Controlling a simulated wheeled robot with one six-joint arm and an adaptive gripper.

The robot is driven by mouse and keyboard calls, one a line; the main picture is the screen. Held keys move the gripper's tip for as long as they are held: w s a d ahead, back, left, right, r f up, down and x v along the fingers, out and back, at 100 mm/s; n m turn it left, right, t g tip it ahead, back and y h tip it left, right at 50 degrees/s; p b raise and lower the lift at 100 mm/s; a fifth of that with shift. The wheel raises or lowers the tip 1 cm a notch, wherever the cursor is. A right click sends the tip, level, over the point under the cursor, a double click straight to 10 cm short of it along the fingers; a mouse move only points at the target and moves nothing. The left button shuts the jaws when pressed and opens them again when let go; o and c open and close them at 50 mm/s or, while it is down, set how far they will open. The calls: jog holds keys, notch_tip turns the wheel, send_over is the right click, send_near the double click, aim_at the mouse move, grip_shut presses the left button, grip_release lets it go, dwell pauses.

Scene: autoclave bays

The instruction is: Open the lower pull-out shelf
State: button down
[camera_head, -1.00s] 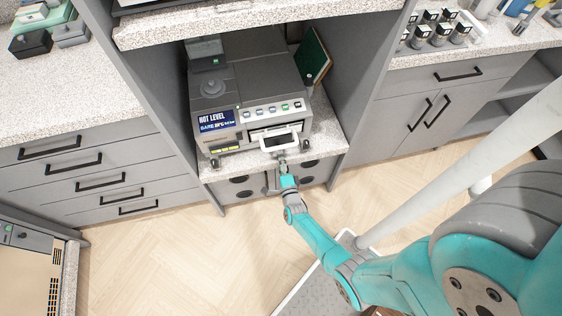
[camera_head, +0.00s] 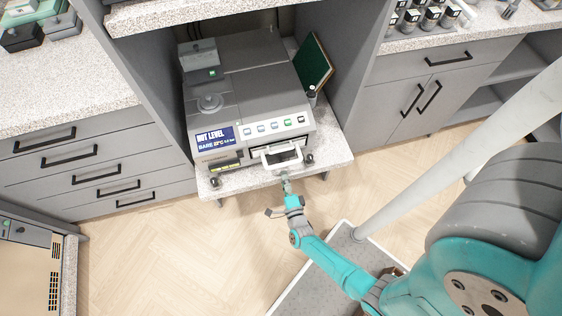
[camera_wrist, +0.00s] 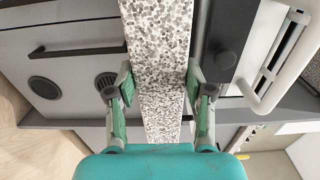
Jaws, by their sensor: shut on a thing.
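The lower pull-out shelf (camera_head: 233,184) is a speckled grey-white slab that sticks out of the grey bay in the head view. It carries a grey device (camera_head: 245,90) with a blue "HOT LEVEL" display. My gripper (camera_head: 286,182) is at the shelf's front edge, just below the device's white handle. In the wrist view, the two fingers of my gripper (camera_wrist: 160,98) lie on either side of the speckled shelf edge (camera_wrist: 160,55), shut on it. The fingertips are partly hidden in the head view.
A green book or panel (camera_head: 314,60) and a small dark bottle (camera_head: 311,96) stand beside the device. An upper speckled shelf (camera_head: 160,14) overhangs behind. Drawers (camera_head: 85,165) stand at left, a cabinet (camera_head: 425,95) at right. Wooden floor is open in front.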

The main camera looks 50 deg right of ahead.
jog(key=shift+s+a, duration=0.3)
jog(key=shift+s, duration=0.25)
jog(key=shift+c, duration=2.2)
grip_release()
jog(key=v, duration=1.2)
